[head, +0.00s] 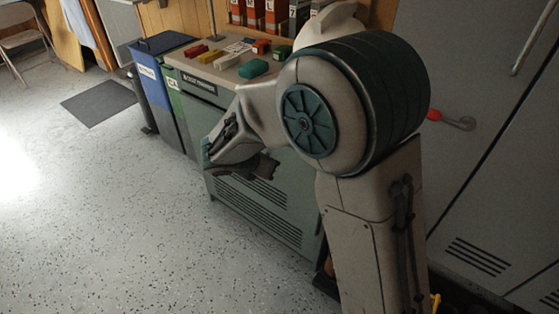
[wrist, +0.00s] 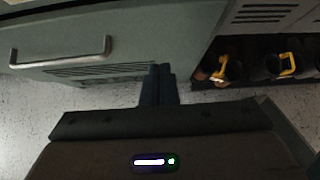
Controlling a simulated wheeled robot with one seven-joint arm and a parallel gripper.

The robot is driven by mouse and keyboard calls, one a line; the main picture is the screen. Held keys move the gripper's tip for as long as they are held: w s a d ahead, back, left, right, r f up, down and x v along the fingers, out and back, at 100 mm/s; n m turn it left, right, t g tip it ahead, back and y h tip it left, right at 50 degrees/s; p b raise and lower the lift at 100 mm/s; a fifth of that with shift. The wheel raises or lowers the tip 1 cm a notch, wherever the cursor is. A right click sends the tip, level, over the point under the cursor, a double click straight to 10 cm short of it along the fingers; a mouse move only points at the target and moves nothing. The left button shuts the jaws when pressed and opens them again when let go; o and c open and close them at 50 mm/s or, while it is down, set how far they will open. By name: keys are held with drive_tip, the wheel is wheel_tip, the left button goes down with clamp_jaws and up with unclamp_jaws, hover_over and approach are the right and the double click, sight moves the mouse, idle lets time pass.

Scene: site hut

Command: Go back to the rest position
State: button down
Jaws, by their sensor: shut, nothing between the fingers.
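My arm fills the middle and right of the head view, bent in front of a grey-green cabinet (head: 265,205). My gripper (head: 207,150) is at the arm's end, to the left, in front of the cabinet and below its top. In the wrist view my gripper (wrist: 158,72) shows its two dark fingers together, with nothing between them. The fingers point toward the cabinet's lower front and the floor. Part of the cabinet front is hidden behind my arm.
Small red, yellow and green blocks (head: 253,69) lie on the cabinet top. Blue (head: 150,75) and green bins stand left of it. A drawer handle (wrist: 62,54) and dark mugs or boots with yellow parts (wrist: 287,65) are near my gripper. Speckled floor (head: 90,220) is clear at left.

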drive_tip(key=s+d+r+m+g+p, duration=0.4)
drive_tip(key=s+d+r+m+p, duration=0.55)
drive_tip(key=d+r+m, duration=0.5)
drive_tip(key=s+d+r+m+y+p, duration=0.1)
drive_tip(key=s+r+m+y+p, duration=0.1)
drive_tip(key=s+r+m, duration=0.3)
drive_tip(key=s+d+r+m+y+p, duration=0.2)
drive_tip(key=s+r+m+y+p, duration=0.1)
drive_tip(key=m, duration=0.6)
drive_tip(key=s+r+p, duration=0.1)
drive_tip(key=s+r, duration=0.1)
drive_tip(key=s, duration=0.1)
drive_tip(key=shift+d+p, duration=0.25)
drive_tip(key=shift+p, duration=0.1)
drive_tip(key=shift+m, duration=0.25)
